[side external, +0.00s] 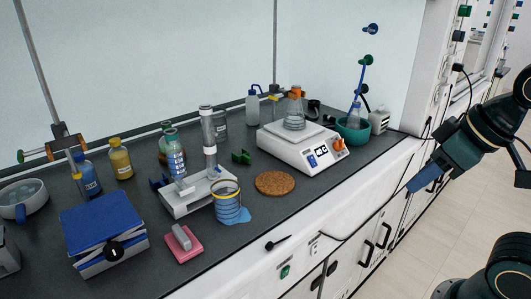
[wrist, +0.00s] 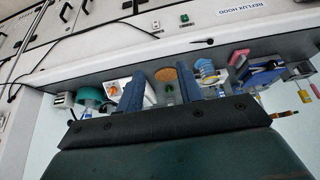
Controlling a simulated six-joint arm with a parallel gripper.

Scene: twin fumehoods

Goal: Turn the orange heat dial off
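The orange heat dial (side external: 339,145) is on the front right corner of the white hotplate (side external: 290,155), beside a small display. My gripper (side external: 418,182) is in front of the bench's right end, apart from the dial. In the wrist view my gripper (wrist: 172,92) has its two blue fingers spread wide, with nothing held between them.
A green bowl (side external: 352,131) and a white box (side external: 379,119) stand right of the hotplate. Cables run down the bench front. The aisle is clear.

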